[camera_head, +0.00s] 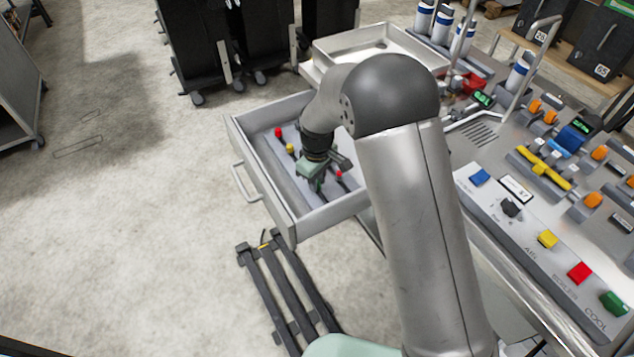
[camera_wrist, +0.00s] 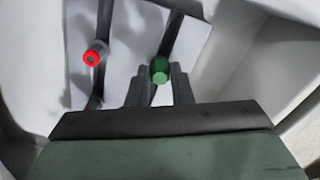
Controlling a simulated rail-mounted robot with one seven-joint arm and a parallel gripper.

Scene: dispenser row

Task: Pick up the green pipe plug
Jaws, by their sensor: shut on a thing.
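The green pipe plug (camera_wrist: 160,70) shows in the wrist view between the two fingertips of my gripper (camera_wrist: 161,88), which is shut on it. A dark rod or strip runs beyond the plug. In the head view my gripper (camera_head: 318,188) reaches down into the open drawer (camera_head: 262,182); the green plug cannot be made out there. A red plug (camera_wrist: 93,55) sits to the left of the green one in the wrist view, apart from my fingers. I cannot tell whether the green plug is lifted clear.
In the head view, another red plug (camera_head: 278,132) and a yellow plug (camera_head: 290,149) lie in the drawer's left part. The drawer walls stand close around my gripper. A second open drawer (camera_head: 330,45) is behind, and a control panel (camera_head: 530,230) is at the right.

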